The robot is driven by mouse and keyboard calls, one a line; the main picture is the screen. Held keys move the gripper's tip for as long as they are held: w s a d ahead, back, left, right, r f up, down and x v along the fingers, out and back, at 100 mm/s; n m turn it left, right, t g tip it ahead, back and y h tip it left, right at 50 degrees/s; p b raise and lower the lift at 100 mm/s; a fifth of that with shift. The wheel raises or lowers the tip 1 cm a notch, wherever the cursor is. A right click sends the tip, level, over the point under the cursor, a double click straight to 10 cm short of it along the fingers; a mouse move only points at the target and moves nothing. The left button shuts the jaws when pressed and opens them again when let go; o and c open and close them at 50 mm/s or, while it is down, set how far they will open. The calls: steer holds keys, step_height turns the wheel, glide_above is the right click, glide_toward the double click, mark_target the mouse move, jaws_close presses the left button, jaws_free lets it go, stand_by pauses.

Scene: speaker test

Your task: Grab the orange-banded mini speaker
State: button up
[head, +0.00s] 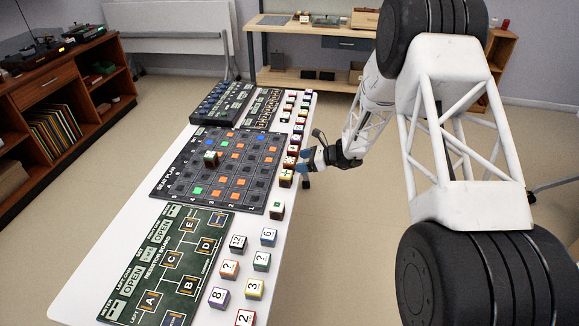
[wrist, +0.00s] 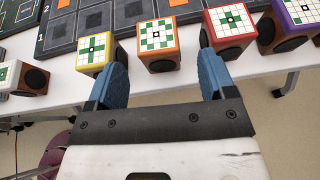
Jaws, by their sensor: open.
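The orange-banded mini speaker (wrist: 157,45) stands upright in the wrist view, with a green-and-white patterned top and a dark round driver on its near side. My gripper (wrist: 163,60) is open and empty, its blue fingers pointing at the row of speakers. The orange speaker lies between the lines of the two fingers, mostly just beyond the tips. The left fingertip is close to a yellow speaker (wrist: 97,52) and the right one close to a red speaker (wrist: 229,28); contact is unclear. In the head view my gripper (head: 308,160) is at the table's right edge; the orange speaker cannot be singled out there.
Numbered cubes (head: 229,268) stand beside the green resistor board (head: 196,240) on the white table (head: 95,270).

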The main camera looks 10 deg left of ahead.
mark_target(287, 163)
steer(key=shift+a+f, duration=0.25)
steer(key=shift+a, duration=0.45)
steer(key=shift+a, duration=0.1)
steer(key=shift+x, duration=2.55)
steer(key=shift+c, duration=0.2)
steer(key=c, duration=1)
